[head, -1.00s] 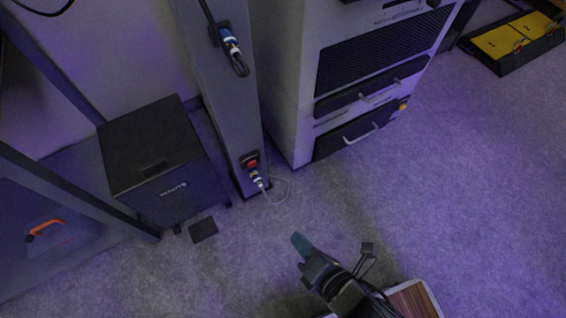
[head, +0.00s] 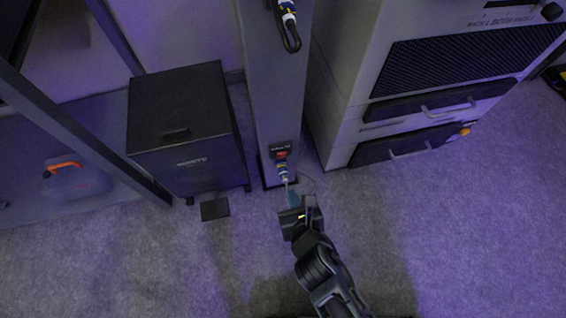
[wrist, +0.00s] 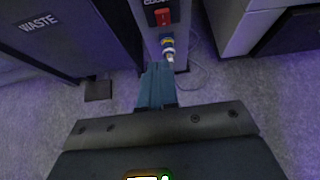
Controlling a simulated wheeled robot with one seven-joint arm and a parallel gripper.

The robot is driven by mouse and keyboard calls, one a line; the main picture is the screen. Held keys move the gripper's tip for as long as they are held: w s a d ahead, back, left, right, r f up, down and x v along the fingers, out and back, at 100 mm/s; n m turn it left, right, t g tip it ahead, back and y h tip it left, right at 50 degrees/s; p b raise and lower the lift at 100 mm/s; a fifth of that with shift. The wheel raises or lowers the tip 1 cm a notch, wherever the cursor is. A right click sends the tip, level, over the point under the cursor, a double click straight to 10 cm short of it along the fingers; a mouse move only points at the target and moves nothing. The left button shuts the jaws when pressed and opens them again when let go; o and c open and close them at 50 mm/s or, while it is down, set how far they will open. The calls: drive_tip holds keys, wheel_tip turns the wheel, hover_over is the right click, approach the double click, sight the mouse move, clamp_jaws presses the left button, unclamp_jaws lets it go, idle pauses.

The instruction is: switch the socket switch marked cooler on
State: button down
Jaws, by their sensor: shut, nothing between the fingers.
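The socket switch (head: 281,154) is a red rocker in a black housing low on the grey post (head: 277,100). It also shows in the wrist view (wrist: 163,17), with a black label above it that is partly cut off at the top edge. A blue and white plug (wrist: 168,48) with a pale cable sits just below the switch. My gripper (head: 292,197) is just in front of the post's foot, below the plug in the picture. In the wrist view its teal fingers (wrist: 157,88) are together, empty, pointing toward the plug and switch. They appear apart from the switch.
A black bin marked WASTE (head: 180,130) stands left of the post, with a small dark pad (head: 214,209) on the floor before it. A grey cabinet with handles (head: 345,120) stands close on the right. Another plug (head: 287,12) hangs higher on the post. Carpet in front is clear.

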drive_tip(key=b, duration=0.6)
approach(278, 157)
wheel_tip(278, 157, down, 4)
drive_tip(key=w, duration=0.1)
drive_tip(key=shift+w+a+r, duration=0.15)
drive_tip(key=shift+w+a, duration=0.05)
drive_tip(key=shift+w, duration=0.4)
drive_tip(key=shift+w+a+r, duration=0.2)
drive_tip(key=shift+w, duration=0.4)
drive_tip(key=shift+w+a+r, duration=0.15)
drive_tip(key=shift+w+a, duration=0.1)
drive_tip(key=shift+w, duration=0.35)
